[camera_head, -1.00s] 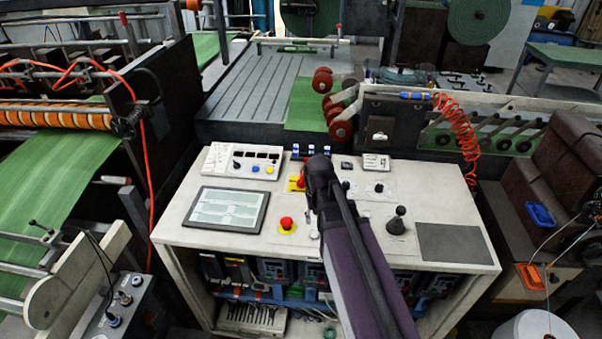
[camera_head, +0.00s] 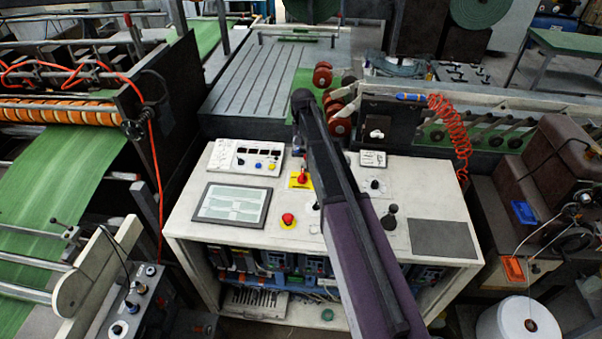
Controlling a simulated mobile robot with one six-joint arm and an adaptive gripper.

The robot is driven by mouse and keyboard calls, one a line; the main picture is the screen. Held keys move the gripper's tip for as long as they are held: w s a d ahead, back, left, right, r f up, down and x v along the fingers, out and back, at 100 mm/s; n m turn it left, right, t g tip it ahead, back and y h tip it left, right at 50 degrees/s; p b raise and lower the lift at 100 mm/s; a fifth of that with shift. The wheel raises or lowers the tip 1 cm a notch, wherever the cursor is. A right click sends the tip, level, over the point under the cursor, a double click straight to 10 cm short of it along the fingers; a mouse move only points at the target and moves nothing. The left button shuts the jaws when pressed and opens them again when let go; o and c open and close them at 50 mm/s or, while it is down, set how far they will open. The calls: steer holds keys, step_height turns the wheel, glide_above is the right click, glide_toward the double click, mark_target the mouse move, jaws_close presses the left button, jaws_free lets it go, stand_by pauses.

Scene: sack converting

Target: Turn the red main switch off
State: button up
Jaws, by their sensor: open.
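The red main switch (camera_head: 303,176) sits on a yellow plate at the upper middle of the control desk. Its red handle and most of the plate show just left of my arm. My arm rises from the bottom right, and its dark end (camera_head: 303,101) stands above and beyond the switch in the picture. My gripper (camera_head: 300,136) is at this dark end, mostly hidden by the arm, and its fingertips cannot be made out. It appears apart from the switch, with nothing seen held.
An orange coiled hose (camera_head: 452,135) hangs at the back right.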

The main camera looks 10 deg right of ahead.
mark_target(302, 174)
steer(key=shift+f, duration=0.25)
step_height(302, 174, down, 13)
steer(key=b, duration=1.3)
steer(key=shift+f+b, duration=0.15)
steer(key=shift+b, duration=0.2)
